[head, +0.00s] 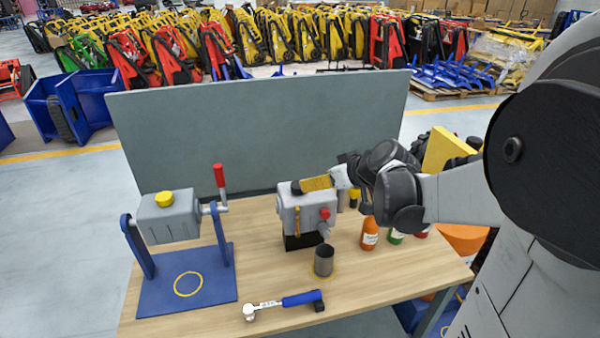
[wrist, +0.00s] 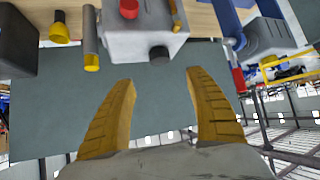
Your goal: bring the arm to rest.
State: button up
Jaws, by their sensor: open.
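My arm reaches in from the right in the head view, its links grey and black. My gripper (head: 318,184) is level with the top of a grey box-shaped unit (head: 307,214) on the wooden table (head: 190,320). In the wrist view the two yellow fingers of my gripper (wrist: 160,88) stand wide apart with nothing between them. The grey unit also shows in the wrist view (wrist: 143,40), beyond the fingertips, with a red knob. Whether a finger touches the unit cannot be told.
A grey-green panel (head: 250,125) stands along the table's back. On the table are a blue stand with a grey drum (head: 170,217), a dark cup (head: 324,260), a ratchet (head: 285,304) and an orange bottle (head: 370,234).

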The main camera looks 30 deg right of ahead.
jog(key=s+a+f+g+b, duration=0.1)
jog(key=s+a+f+b, duration=0.2)
jog(key=s+a, duration=0.6)
jog(key=s+a+f+g+h+b, duration=0.1)
jog(key=s+a+f+g+b, duration=0.1)
jog(key=s+a, duration=0.6)
jog(key=shift+s+a+f+m+b, duration=0.4)
jog(key=shift+a+f+b, duration=0.25)
jog(key=shift+a, duration=0.5)
jog(key=shift+c, duration=0.5)
